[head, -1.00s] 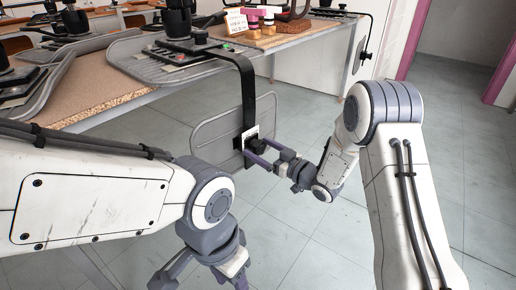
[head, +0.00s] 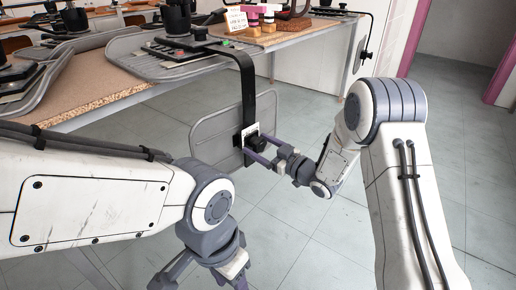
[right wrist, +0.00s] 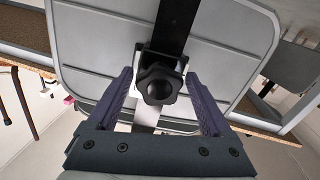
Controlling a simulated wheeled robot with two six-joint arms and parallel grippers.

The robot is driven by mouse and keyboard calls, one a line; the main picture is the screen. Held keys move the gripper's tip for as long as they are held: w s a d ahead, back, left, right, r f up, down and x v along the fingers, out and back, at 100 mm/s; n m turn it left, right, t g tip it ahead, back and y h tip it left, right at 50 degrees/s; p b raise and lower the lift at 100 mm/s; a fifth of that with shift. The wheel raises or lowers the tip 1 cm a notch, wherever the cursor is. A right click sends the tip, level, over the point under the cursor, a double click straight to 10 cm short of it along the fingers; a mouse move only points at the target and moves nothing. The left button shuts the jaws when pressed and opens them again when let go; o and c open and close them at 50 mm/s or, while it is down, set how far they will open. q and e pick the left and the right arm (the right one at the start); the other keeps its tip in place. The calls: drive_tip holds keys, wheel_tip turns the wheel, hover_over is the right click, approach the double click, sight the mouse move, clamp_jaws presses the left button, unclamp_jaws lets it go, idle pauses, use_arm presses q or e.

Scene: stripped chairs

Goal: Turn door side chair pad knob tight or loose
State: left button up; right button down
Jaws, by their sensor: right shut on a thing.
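The black lobed knob (head: 258,142) sits on a bracket with a white label, on a black bent bar (head: 246,82). Behind it stands a grey flat pad (head: 205,138) with a raised rim. My right gripper (head: 252,149) reaches the knob from the right. In the right wrist view, its two purple fingers (right wrist: 159,80) flank the knob (right wrist: 158,88), one on each side, and are shut on it. The pad (right wrist: 92,60) fills the background there. My left gripper (head: 200,282) is low in the head view, empty, its fingers spread and partly cut off by the bottom edge.
A workbench with a brown board top (head: 110,82) stands at the left and back, holding grey trays, black fixtures and small blocks. A white card (head: 236,20) stands on it. The tiled floor (head: 300,110) is clear around the pad. A pink door frame (head: 414,38) is at the right.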

drive_tip(key=c, duration=1.6)
unclamp_jaws()
drive_tip(key=n+b, duration=0.3)
drive_tip(key=n, duration=0.1)
drive_tip(key=shift+f+n+b, duration=0.1)
drive_tip(key=shift+n+b, duration=0.25)
drive_tip(key=shift+n, duration=0.05)
drive_tip(key=c, duration=1.6)
unclamp_jaws()
drive_tip(key=shift+n+b, duration=0.35)
drive_tip(key=shift+n, duration=0.25)
drive_tip(key=c, duration=1.6)
unclamp_jaws()
drive_tip(key=shift+r, duration=0.25)
drive_tip(key=c, duration=1.6)
unclamp_jaws()
